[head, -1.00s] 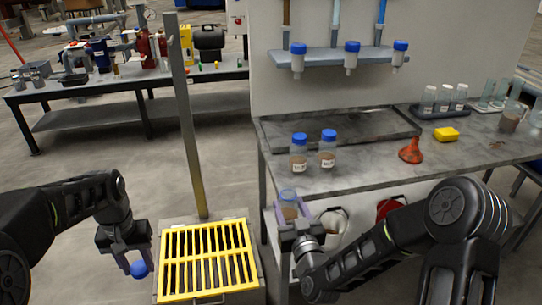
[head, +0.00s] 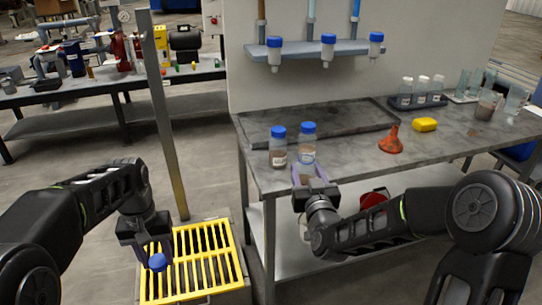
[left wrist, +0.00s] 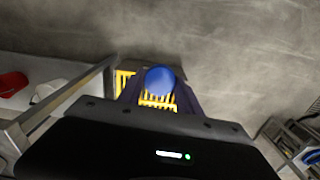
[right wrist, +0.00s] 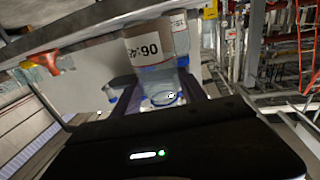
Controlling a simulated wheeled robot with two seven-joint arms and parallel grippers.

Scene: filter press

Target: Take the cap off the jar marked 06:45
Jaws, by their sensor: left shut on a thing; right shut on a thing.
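My left gripper (head: 157,258) is shut on a blue cap (head: 157,262), held above the yellow grating; the cap also shows in the left wrist view (left wrist: 160,79). My right gripper (head: 312,180) is shut on an uncapped clear jar (right wrist: 150,45) with brown contents. In the right wrist view the jar appears upside down; its label reads 06:4 with the last digit unclear, and its open rim lies between the fingers. In the head view it is by the table's front edge, before two blue-capped jars, a left one (head: 278,147) and a right one (head: 308,130), partly hidden.
The grey table (head: 350,165) holds a dark tray (head: 340,122), an orange funnel (head: 390,141), a yellow sponge (head: 424,124) and a rack of capped bottles (head: 420,101). A post (head: 163,120) rises behind the yellow grating (head: 205,238). Blue-capped bottles hang from a wall shelf (head: 300,48).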

